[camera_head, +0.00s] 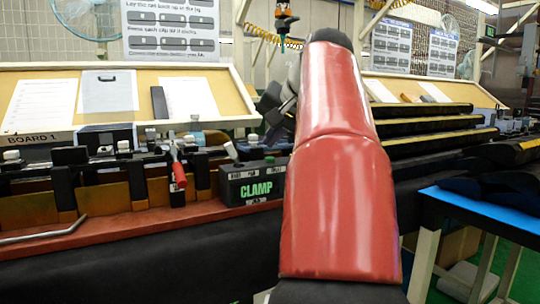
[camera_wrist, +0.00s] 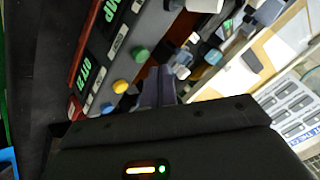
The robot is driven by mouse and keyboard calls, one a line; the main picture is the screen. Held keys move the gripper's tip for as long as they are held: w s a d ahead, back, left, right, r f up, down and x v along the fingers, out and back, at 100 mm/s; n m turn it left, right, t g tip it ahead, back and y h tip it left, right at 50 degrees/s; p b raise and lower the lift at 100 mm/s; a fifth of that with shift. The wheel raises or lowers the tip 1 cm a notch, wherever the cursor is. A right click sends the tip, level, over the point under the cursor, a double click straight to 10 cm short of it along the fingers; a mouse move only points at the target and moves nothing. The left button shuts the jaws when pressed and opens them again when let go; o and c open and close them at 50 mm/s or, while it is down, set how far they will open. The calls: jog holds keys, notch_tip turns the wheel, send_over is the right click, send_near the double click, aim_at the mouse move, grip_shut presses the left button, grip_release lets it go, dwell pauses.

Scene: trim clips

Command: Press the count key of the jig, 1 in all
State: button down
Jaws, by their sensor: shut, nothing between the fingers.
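The jig's dark control box (camera_head: 253,184) stands at the right end of the jig, with CLAMP in green on its front. In the wrist view the box (camera_wrist: 98,45) fills the left part, turned on its side. I cannot read which label is the count key. My gripper (camera_wrist: 160,78) is shut and empty, its fingertips close to the keys. I cannot tell whether they touch. My red arm hides part of the head view.
The jig's red-brown base (camera_head: 105,228) carries clamps and a red-handled lever (camera_head: 178,172) left of the box. A slanted board (camera_head: 60,130) with papers stands behind. A blue-topped table (camera_head: 480,208) is at the right.

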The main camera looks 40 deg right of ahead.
notch_tip(320, 180, up, 5)
jog(key=p, duration=0.3)
jog(key=shift+f, duration=0.2)
dwell(0.7)
